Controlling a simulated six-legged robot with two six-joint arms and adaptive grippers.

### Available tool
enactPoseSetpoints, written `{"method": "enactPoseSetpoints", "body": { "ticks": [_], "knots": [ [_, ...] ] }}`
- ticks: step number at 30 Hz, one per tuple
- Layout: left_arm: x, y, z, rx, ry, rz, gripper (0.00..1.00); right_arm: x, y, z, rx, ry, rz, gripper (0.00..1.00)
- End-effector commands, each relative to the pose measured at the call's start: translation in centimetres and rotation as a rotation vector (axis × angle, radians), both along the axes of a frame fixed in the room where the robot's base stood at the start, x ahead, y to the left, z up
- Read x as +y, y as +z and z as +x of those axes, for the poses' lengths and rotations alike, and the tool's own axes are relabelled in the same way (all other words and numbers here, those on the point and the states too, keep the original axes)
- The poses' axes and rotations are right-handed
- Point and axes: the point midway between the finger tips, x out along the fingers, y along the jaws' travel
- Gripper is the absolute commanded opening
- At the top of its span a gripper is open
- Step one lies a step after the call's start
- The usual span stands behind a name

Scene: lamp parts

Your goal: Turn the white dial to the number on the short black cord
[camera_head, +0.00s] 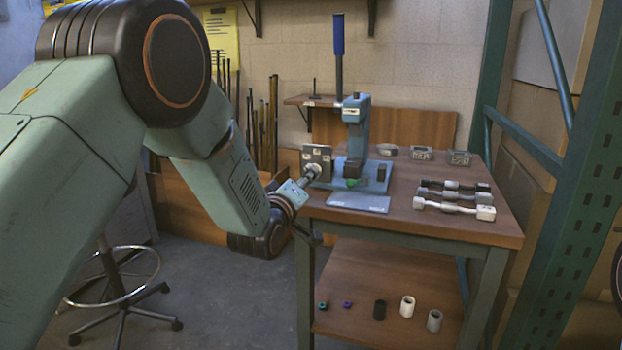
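A dark grey upright plate (322,155) with small pale marks stands at the left of the press on the wooden table. A small whitish round part, which looks like the white dial (313,171), is at its lower left front. My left gripper (303,181) reaches in from the left and its tip is at this part; I cannot tell touching from close, or how its fingers stand. Several short cord-like pieces lie at the table's right: a black cord (452,185), a grey one (449,196) and a white one (455,207). No numbers are readable. My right gripper is out of view.
A blue press (355,130) with a tall lever (338,50) stands behind a flat grey plate (358,202). Small clear boxes (421,153) sit at the back right. Small cylinders stand on the lower shelf (350,285). A green rack post (575,190) bounds the right.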

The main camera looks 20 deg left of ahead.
Motion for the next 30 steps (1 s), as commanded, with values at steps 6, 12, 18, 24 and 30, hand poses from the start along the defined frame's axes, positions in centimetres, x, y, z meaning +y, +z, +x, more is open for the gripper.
{"method": "enactPoseSetpoints", "body": {
  "ticks": [6,12,18,24,30],
  "knots": [
    [-0.1,-0.3,3.0,0.0,0.0,0.001,0.36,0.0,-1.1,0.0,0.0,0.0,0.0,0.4],
    [-0.2,-0.2,4.7,0.001,0.0,0.002,0.36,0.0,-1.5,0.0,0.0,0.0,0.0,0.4],
    [-0.2,-0.1,5.2,0.001,0.0,0.002,0.36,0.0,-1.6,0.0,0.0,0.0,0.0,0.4],
    [-0.2,-0.1,5.2,0.003,0.0,0.002,0.36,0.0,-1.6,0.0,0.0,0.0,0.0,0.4],
    [-0.2,-0.1,5.2,0.002,0.001,0.002,0.2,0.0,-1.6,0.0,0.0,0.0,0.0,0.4]
  ]
}}
